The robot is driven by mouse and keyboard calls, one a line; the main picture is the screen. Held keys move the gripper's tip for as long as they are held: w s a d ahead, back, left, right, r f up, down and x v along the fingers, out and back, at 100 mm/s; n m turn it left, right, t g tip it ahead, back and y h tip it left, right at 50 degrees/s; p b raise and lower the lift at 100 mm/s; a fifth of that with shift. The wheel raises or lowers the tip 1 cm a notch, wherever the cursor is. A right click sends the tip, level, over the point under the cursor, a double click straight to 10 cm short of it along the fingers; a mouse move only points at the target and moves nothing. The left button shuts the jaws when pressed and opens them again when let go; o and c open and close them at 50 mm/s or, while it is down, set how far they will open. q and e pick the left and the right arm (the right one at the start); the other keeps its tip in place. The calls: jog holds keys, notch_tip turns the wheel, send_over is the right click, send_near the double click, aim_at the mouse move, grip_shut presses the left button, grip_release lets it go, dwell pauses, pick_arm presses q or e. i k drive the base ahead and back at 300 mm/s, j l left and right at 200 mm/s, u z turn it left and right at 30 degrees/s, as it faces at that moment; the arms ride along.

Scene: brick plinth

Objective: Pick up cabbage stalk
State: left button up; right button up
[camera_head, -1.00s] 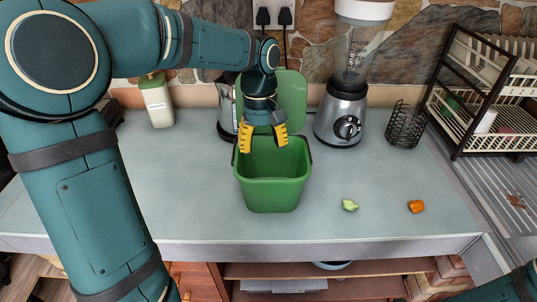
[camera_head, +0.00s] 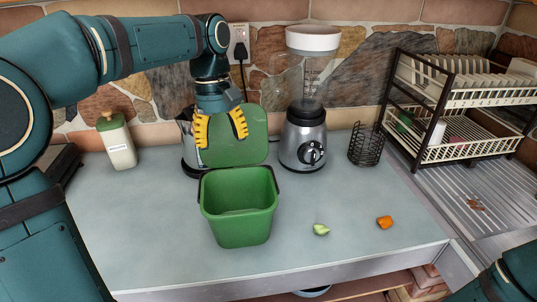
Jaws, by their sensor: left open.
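The cabbage stalk, a small pale green piece (camera_head: 321,230), lies on the grey counter (camera_head: 150,225), right of the green bin. My left gripper (camera_head: 221,135) is open and empty, its yellow fingers pointing down, in front of the bin's raised lid and above the bin. It is up and to the left of the stalk, well apart from it. My right arm shows only as a teal part at the bottom right corner; its gripper is out of the picture.
The green bin (camera_head: 238,228) stands open on the counter. An orange piece (camera_head: 384,222) lies right of the stalk. A dish rack (camera_head: 432,150) stands right. The front counter around the stalk is clear.

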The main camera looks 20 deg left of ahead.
aim_at(321, 229)
jog(key=k, duration=1)
